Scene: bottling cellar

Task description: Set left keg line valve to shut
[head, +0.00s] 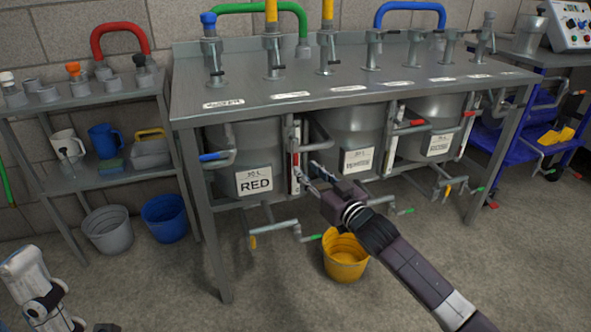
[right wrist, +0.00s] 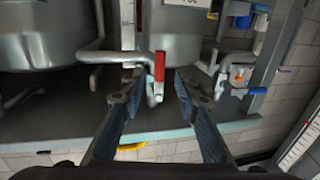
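The left keg, marked RED (head: 254,180), hangs under the steel bench at the left. A blue lever (head: 213,156) shows on the pipe at its left side, and a red lever (head: 297,132) shows at its right. My right gripper (head: 315,171) reaches in from the right, just right of this keg. In the right wrist view its fingers (right wrist: 156,88) are spread, with a red lever (right wrist: 160,67) on a grey pipe in the gap between them. I see no finger contact with the lever. Only a pale arm part of mine shows at lower left; no left gripper fingers are visible.
The bench (head: 225,91) carries several taps and coloured hoses. Two more kegs hang to the right. Low pipes with coloured handles run beneath, near a yellow bucket (head: 345,262). A shelf (head: 85,98) stands left and a blue cart (head: 508,146) right. The front floor is clear.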

